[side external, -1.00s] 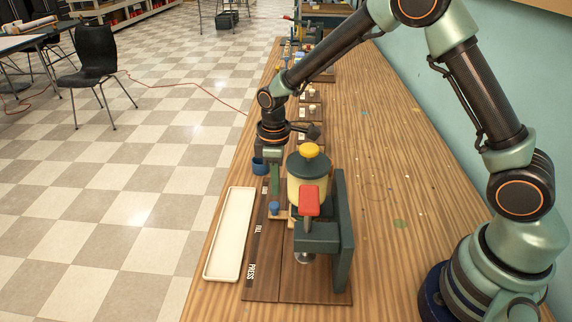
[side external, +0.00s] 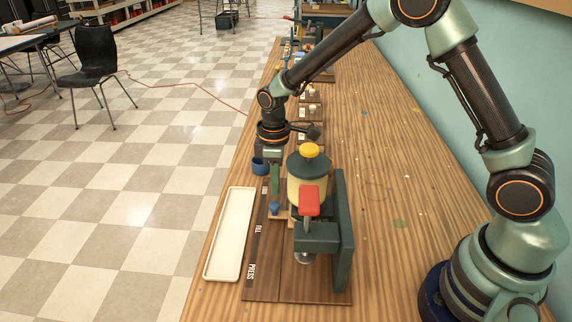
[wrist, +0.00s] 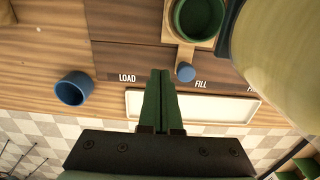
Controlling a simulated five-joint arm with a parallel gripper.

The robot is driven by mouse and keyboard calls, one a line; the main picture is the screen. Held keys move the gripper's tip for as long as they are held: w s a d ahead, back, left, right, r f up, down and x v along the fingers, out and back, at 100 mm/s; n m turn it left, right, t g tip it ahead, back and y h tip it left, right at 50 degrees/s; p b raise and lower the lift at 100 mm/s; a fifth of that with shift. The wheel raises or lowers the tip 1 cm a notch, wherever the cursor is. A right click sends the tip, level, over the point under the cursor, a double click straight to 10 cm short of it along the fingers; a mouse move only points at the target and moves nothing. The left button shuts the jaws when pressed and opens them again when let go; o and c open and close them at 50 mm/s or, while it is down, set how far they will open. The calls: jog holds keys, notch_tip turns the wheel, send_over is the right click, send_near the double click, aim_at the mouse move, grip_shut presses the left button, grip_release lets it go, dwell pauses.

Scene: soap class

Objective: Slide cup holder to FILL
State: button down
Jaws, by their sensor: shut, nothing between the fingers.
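The wooden cup holder (wrist: 185,54) carries a green cup (wrist: 199,17) and has a blue knob (wrist: 186,72) on its front arm. In the wrist view the knob is just above and left of the FILL label (wrist: 200,84). In the side view the knob (side external: 274,208) is low beside the dispenser (side external: 308,178), which hides most of the holder. My gripper (wrist: 160,74) is shut and empty, its green fingers pointing down. It is left of the knob in the wrist view, on the LOAD side, apart from it there. The fingers also show in the side view (side external: 275,184).
A loose blue cup (wrist: 73,88) stands on the table beyond the LOAD end. A white tray (side external: 231,235) runs along the table edge beside the dark board (side external: 262,285). A PRESS station with a red lever (side external: 309,201) stands at the near end.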

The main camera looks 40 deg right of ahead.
jog(key=shift+f, duration=0.1)
jog(key=shift+f, duration=1.6)
jog(key=shift+s+a, duration=0.1)
